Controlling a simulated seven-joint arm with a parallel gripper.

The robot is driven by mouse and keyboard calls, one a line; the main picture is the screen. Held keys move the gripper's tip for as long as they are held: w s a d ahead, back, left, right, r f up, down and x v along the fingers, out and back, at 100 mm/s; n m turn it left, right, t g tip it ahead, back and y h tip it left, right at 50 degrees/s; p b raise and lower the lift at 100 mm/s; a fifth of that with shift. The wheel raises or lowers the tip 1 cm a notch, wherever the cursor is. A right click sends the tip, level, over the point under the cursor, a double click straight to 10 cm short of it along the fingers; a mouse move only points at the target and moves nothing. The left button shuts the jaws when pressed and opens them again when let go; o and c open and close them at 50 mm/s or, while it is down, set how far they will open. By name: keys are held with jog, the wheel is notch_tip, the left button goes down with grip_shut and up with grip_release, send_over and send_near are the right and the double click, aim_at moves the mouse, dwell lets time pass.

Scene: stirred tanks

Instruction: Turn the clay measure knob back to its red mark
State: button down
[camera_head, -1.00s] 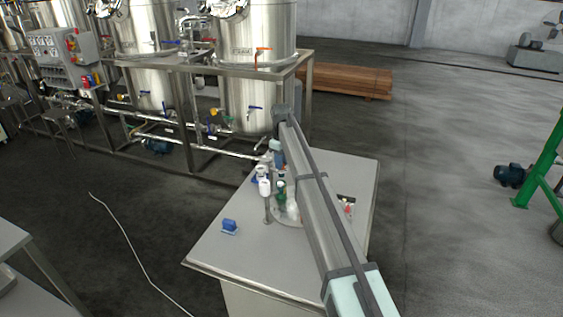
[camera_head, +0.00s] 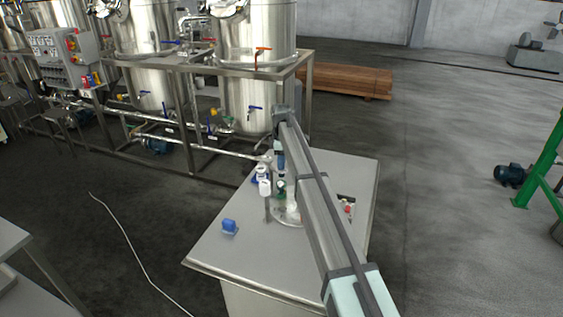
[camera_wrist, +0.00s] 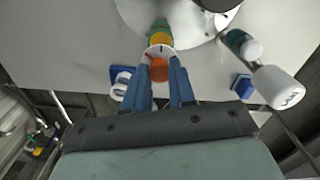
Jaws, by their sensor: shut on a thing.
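The clay measure knob (camera_wrist: 158,72) is orange-brown and shows in the wrist view, with a white dial (camera_wrist: 160,49) just behind it. Yellow and green parts (camera_wrist: 160,32) sit behind the dial. My gripper (camera_wrist: 160,68) has its two blue fingers on either side of the knob, shut on it. In the head view my arm covers most of the spot, and the knob cannot be made out there.
A grey table (camera_head: 235,255) carries a round metal plate (camera_wrist: 185,20). A white-capped piece (camera_wrist: 278,87) stands close at right in the wrist view. A blue block (camera_head: 229,226) sits on the table's left part. Steel tanks (camera_head: 255,60) stand behind. The front table area is clear.

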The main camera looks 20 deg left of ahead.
dwell(0.3)
jog(key=c, duration=0.9)
grip_release()
jog(key=shift+c, duration=0.2)
jog(key=shift+r, duration=0.1)
notch_tip(320, 180, up, 14)
jog(key=shift+f, duration=0.2)
